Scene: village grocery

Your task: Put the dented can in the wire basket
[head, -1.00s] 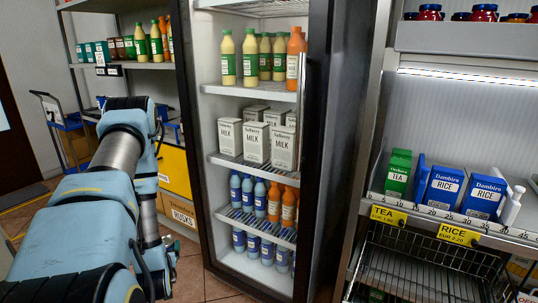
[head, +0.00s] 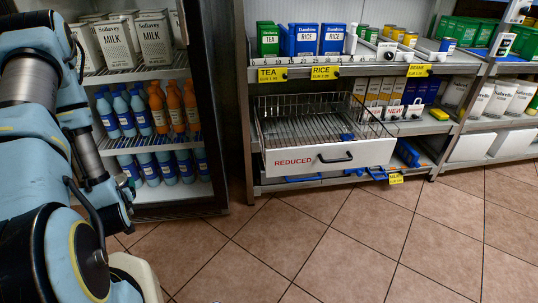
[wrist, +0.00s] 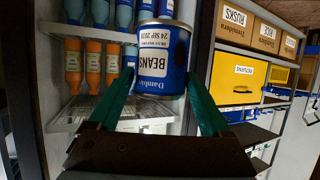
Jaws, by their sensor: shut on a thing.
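In the wrist view my gripper (wrist: 160,82) is shut on a blue can (wrist: 162,62) labelled BEANS, with a green finger on each side of it. The can appears upside down in this view, and I cannot make out a dent on the side that shows. In the head view the wire basket (head: 328,158) sits low in the shelf unit, with a white front marked REDUCED and a dark handle. It looks mostly empty, with a small blue item near its right side. My arm fills the left edge of the head view; the gripper and can are out of sight there.
An upright fridge (head: 222,130) with milk and bottles stands at left, close to my arm. A shelf (head: 375,74) with tea and rice boxes is above the basket. The tiled floor (head: 330,240) in front is clear.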

